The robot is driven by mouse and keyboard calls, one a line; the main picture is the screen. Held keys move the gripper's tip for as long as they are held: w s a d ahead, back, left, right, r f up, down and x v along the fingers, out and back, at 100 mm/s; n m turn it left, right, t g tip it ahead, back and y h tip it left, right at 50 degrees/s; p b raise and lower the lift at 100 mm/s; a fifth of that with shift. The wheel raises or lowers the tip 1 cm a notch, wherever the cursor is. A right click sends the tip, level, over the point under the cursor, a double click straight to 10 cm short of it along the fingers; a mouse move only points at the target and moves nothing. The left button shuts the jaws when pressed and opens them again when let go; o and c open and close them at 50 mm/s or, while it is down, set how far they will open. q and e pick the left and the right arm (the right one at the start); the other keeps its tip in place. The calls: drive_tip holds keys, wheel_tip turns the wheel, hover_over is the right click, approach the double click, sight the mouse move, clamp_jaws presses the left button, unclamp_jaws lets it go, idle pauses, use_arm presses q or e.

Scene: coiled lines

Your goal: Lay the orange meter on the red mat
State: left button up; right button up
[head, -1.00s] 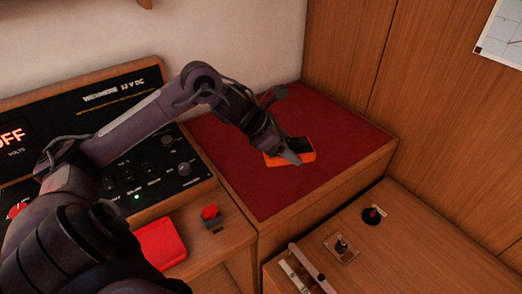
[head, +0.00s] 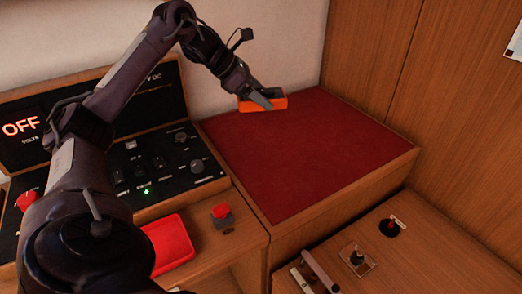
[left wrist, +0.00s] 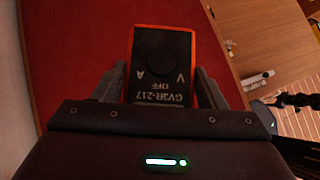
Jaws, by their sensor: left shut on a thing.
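The orange meter (head: 280,103) has an orange case and a dark face. My left gripper (head: 262,101) is shut on it, near the back edge of the red mat (head: 300,150). In the left wrist view the meter (left wrist: 163,50) sits between the two fingers, its dark face with a round knob and lettering toward the camera. The red mat (left wrist: 75,60) lies behind it there. The meter looks held above the mat; the exact gap cannot be told. My right gripper is not clearly in view.
A power panel (head: 155,165) with knobs stands left of the mat. A red tray (head: 170,243) and a red-topped switch (head: 222,214) are in front of it. A lower wooden bench with a black knob (head: 389,228) and a toggle (head: 356,256) is front right. The mat looks clear.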

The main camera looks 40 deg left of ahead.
use_arm(q)
wheel_tip(320, 180, down, 14)
drive_tip(key=shift+b, duration=1.25)
drive_tip(key=shift+f, duration=2.3)
use_arm(e)
drive_tip(key=f, duration=0.3)
drive_tip(key=shift+a+f, duration=0.25)
drive_tip(key=shift+f, duration=0.1)
use_arm(q)
drive_tip(key=o, duration=1.1)
drive_tip(key=shift+f, duration=0.1)
